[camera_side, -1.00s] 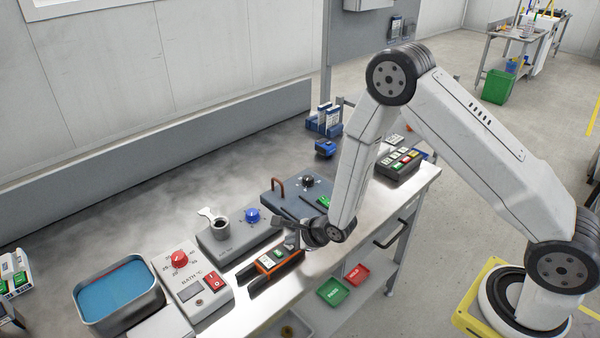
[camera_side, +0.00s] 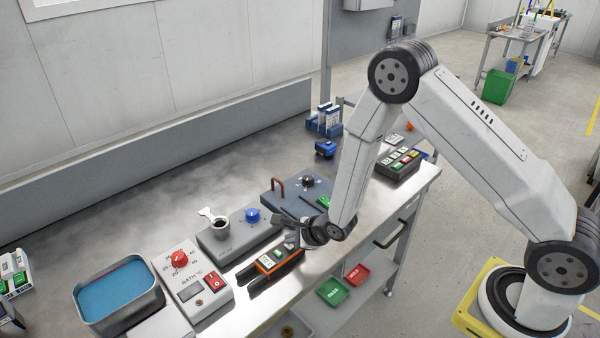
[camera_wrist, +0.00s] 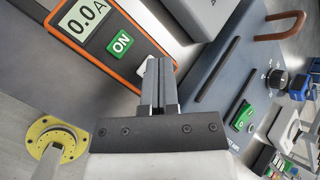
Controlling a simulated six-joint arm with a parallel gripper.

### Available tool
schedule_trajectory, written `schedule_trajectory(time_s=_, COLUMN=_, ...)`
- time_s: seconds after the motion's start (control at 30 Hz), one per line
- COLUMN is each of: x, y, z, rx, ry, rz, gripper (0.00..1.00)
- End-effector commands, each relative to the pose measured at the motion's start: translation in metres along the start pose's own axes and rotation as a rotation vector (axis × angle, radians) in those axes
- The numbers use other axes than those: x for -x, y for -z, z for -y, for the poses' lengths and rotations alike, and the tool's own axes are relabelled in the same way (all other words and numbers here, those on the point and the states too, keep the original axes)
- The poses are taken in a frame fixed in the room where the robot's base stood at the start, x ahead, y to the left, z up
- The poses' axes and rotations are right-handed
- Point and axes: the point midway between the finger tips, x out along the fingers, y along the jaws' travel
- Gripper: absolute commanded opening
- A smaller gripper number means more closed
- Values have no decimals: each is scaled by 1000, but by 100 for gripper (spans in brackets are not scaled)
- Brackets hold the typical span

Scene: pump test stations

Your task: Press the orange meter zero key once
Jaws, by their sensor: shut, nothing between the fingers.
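The orange meter (camera_side: 268,263) lies near the front edge of the bench. The wrist view shows its orange-edged case (camera_wrist: 85,56), a display (camera_wrist: 87,17) reading 0.0 A, a green ON key (camera_wrist: 120,43) and a pale key (camera_wrist: 143,78) beside it. My gripper (camera_wrist: 158,63) is shut and empty. Its fingertips are over the meter's end and partly cover the pale key, so its label is hidden. I cannot tell whether the tips touch it. In the side view my gripper (camera_side: 284,221) is just above the meter's right end.
A grey station with a blue knob (camera_side: 252,215) and a dark blue box with a brown handle (camera_side: 278,187) stand behind. The bath controller (camera_side: 192,285) is to the left. Green (camera_side: 333,292) and red (camera_side: 357,274) trays are below the bench front.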

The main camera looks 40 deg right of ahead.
Motion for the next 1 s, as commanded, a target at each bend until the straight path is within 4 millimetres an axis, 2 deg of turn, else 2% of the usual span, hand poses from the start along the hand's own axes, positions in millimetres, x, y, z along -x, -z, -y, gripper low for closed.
schedule_trajectory(time_s=0.67, x=7, y=-5, z=5, rx=0, ry=0, rz=1, gripper=0)
schedule_trajectory(time_s=1.0, x=21, y=-16, z=16, rx=0, ry=1, rz=1, gripper=0)
